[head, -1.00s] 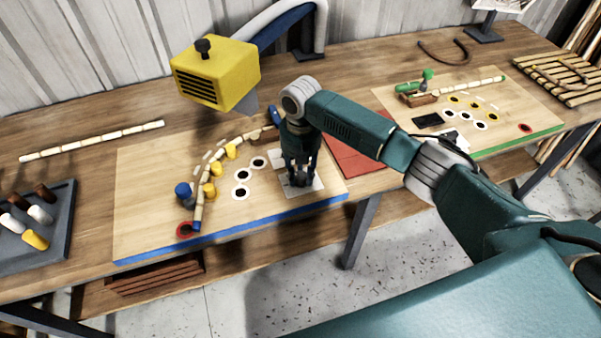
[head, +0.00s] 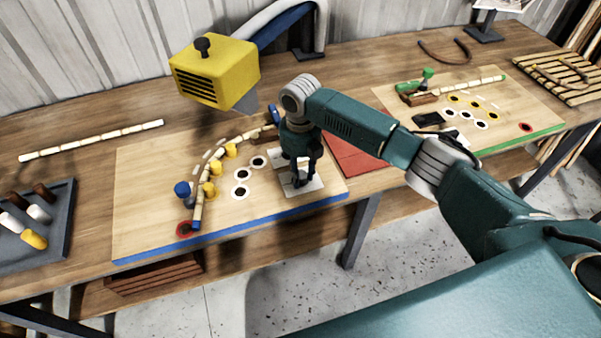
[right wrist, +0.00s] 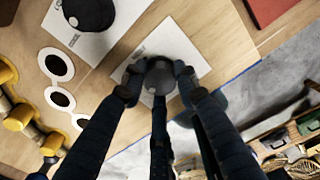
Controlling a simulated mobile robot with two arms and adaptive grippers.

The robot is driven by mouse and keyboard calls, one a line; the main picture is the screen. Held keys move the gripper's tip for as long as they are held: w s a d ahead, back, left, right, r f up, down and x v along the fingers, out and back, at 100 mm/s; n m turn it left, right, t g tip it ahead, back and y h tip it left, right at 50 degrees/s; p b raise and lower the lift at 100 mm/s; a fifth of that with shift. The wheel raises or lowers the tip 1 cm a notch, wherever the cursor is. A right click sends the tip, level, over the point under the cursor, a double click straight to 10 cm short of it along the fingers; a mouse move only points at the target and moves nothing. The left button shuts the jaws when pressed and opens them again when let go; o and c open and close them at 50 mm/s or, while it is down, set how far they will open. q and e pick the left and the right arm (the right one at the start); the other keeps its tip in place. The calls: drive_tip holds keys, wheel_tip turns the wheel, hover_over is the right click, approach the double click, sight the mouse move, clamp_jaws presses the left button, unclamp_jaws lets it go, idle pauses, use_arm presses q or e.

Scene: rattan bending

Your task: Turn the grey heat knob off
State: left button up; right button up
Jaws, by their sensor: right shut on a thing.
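A dark grey round knob (right wrist: 160,76) with a light dot sits on a white plate (right wrist: 192,59). My right gripper (right wrist: 159,72) is shut on it, with fingers around its sides. A second dark knob (right wrist: 86,12) sits on another white plate (right wrist: 58,24) at the upper left of the right wrist view. The plate labels are too blurred to read for sure. In the head view my right gripper (head: 301,180) points down at the white plates (head: 311,185) near the board's blue front edge, and its fingers mostly hide the knobs. My left gripper is not in view.
A curved rattan strip (head: 214,164) runs among yellow pegs (head: 210,190) on the board (head: 150,215). A yellow heater (head: 215,72) hangs behind it. Black-and-white ring marks (head: 241,175) lie left of the plates. A red mat (head: 352,158) lies to the right.

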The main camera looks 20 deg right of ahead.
sight(301, 174)
drive_tip(key=shift+w+r, duration=0.25)
drive_tip(key=o, duration=0.9)
drive_tip(key=shift+o, duration=1.3)
drive_tip(key=shift+s+f, duration=0.1)
drive_tip(key=shift+f, duration=0.05)
wheel_tip(301, 174, up, 12)
